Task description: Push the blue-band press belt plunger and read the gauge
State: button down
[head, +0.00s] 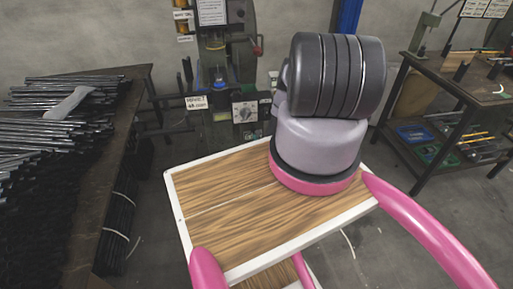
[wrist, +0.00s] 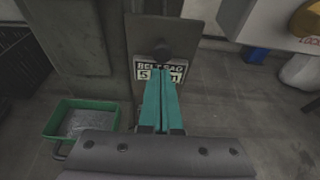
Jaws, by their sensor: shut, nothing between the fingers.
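A press (head: 213,50) stands at the back centre in the head view, with a small blue patch low on it. In the wrist view a dark round plunger knob (wrist: 161,52) sits on a grey plate (wrist: 182,32). Below it is a gauge label (wrist: 146,74) reading "BELT SAG", with a 5 at the left and an "m" at the right. My gripper (wrist: 162,80) is shut and empty, its teal fingers in front of the label, below the knob in the picture. The fingers hide the middle of the reading. I cannot tell whether they touch the plate. My arm hides my gripper in the head view.
A box with a dial (head: 245,112) stands beside the press. A green bin (wrist: 82,122) is on the floor at left in the wrist view. A bench with metal rods (head: 60,100) is at left, another workbench (head: 455,80) at right.

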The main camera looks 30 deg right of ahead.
jog(key=v, duration=0.8)
jog(key=shift+s, duration=0.3)
